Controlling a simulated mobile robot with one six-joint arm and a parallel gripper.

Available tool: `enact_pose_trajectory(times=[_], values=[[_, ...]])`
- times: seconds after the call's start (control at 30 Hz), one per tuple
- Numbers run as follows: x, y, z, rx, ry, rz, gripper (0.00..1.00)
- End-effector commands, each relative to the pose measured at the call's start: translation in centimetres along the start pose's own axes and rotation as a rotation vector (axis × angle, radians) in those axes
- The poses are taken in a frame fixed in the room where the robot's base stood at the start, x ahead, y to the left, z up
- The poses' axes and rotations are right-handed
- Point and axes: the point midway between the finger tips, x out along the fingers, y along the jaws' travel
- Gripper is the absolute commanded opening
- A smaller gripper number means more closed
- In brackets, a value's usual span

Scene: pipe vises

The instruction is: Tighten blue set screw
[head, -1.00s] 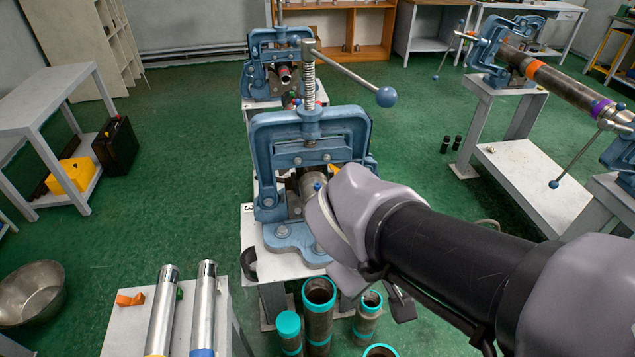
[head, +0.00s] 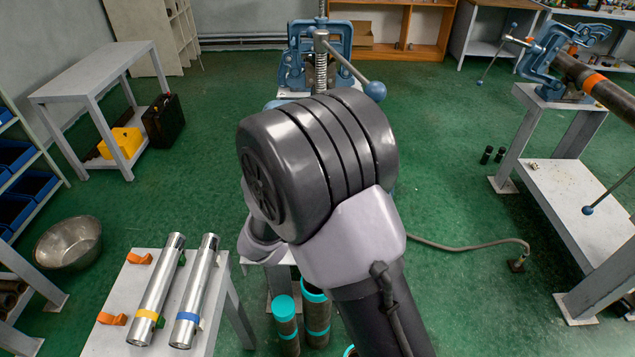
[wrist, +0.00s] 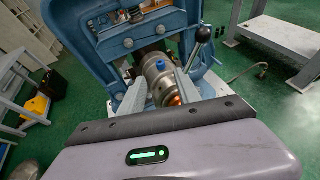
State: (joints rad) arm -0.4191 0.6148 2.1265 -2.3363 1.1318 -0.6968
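In the wrist view, the blue set screw (wrist: 159,66) sits on top of a metal collar (wrist: 158,84) on the pipe, in front of the blue pipe vise (wrist: 120,50). My gripper (wrist: 160,78) is open, with one finger on each side of the collar and the screw between and beyond them. I cannot tell whether the fingers touch the collar. In the head view, my own wrist and arm hide the gripper, the screw and most of this vise.
A second blue vise (head: 297,68) stands behind. At front left, two silver tubes (head: 158,290) lie on a low table (head: 112,340). Teal-ringed pipes (head: 285,315) stand below my arm. At right, another stand (head: 552,130) carries an orange-banded pipe (head: 595,82).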

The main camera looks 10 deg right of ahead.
Motion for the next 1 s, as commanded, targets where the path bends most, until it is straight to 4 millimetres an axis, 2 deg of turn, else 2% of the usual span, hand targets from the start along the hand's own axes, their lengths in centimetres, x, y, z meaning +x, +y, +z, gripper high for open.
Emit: enact_pose_trajectory(times=[0.1, 0.3, 0.5, 0.73, 0.77, 0.93, 1.0], values=[[2.9, -0.1, -0.2, 0.002, 0.0, -0.003, 0.4], [6.5, -0.1, -0.1, 0.002, 0.0, -0.002, 0.4], [7.9, -0.1, 0.0, 0.001, 0.001, -0.001, 0.4], [7.9, 0.0, 0.0, 0.001, 0.001, -0.001, 0.4], [7.9, 0.0, 0.0, 0.001, 0.001, -0.001, 0.36], [7.9, 0.0, 0.0, 0.001, 0.001, -0.001, 0.02], [7.9, 0.0, 0.0, 0.001, 0.001, -0.001, 0.0]])
